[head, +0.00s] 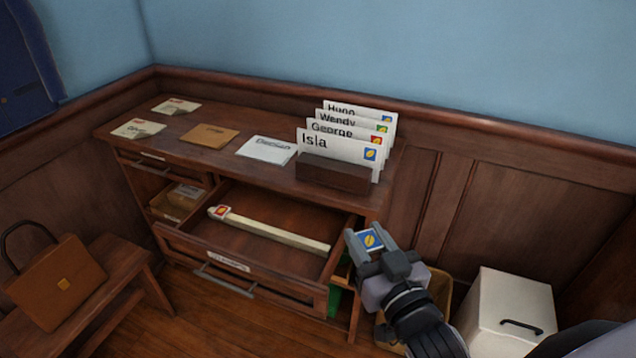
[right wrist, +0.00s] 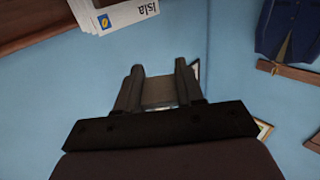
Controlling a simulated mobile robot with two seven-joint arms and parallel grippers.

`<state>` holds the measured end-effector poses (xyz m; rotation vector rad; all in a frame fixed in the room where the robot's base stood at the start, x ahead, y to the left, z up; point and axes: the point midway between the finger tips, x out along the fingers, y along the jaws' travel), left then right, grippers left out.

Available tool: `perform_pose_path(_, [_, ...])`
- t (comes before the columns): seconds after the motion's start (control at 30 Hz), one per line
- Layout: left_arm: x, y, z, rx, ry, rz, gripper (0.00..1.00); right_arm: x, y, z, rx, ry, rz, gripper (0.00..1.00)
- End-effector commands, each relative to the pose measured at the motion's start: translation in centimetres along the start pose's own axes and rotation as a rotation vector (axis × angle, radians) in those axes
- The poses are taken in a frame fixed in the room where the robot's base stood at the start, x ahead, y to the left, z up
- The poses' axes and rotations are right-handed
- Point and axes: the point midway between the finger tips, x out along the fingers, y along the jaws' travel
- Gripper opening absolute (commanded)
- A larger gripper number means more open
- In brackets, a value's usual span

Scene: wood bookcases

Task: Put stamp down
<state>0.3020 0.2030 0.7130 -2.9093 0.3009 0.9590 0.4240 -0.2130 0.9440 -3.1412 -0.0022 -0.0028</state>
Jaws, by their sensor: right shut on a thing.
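My right gripper (head: 366,243) is shut on the stamp (head: 371,239), whose end shows a blue square with a yellow leaf mark. It is held just right of the desk's open drawer (head: 240,262). In the right wrist view a grey-brown block (right wrist: 158,92), likely part of the stamp, sits between the fingers. A long cream stick with a red-and-yellow end (head: 270,229) lies in the open drawer. My left gripper is not in view.
The desk top (head: 228,168) carries several envelopes and a card holder (head: 333,174) with name cards; Isla is in front. A white box (head: 508,312) stands at right on the floor. A brown bag (head: 58,285) sits on a bench at left.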

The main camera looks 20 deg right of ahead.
Motion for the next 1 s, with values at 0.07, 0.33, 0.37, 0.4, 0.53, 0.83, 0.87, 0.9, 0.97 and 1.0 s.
perform_pose_path(0.07, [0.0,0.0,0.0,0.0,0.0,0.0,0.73,0.0,-0.3,-0.2,0.0,0.003,-0.013,0.09])
perform_pose_path(0.33, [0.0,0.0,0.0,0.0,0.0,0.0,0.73,-0.3,-3.1,-2.1,-0.004,0.007,-0.15,0.09])
perform_pose_path(0.37, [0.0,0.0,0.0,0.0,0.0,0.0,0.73,-0.4,-3.5,-2.4,-0.005,0.007,-0.171,0.09])
perform_pose_path(0.4, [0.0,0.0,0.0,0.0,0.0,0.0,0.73,-0.5,-4.2,-2.8,-0.005,0.007,-0.201,0.09])
perform_pose_path(0.53, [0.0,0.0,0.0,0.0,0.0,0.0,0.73,-0.8,-6.3,-4.2,-0.004,0.007,-0.304,0.09])
perform_pose_path(0.83, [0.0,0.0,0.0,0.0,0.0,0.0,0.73,-1.4,-11.3,-7.2,-0.002,0.006,-0.541,0.09])
perform_pose_path(0.87, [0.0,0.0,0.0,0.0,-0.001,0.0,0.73,-1.5,-11.7,-7.5,-0.002,0.005,-0.561,0.09])
perform_pose_path(0.9, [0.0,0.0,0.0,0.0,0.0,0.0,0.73,-1.6,-12.2,-7.8,-0.003,0.004,-0.585,0.09])
perform_pose_path(0.97, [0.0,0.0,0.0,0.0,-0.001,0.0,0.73,-1.7,-12.9,-8.2,0.0,0.005,-0.615,0.09])
perform_pose_path(1.0, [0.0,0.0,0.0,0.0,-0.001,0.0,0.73,-1.7,-13.2,-8.4,0.0,0.004,-0.633,0.09])
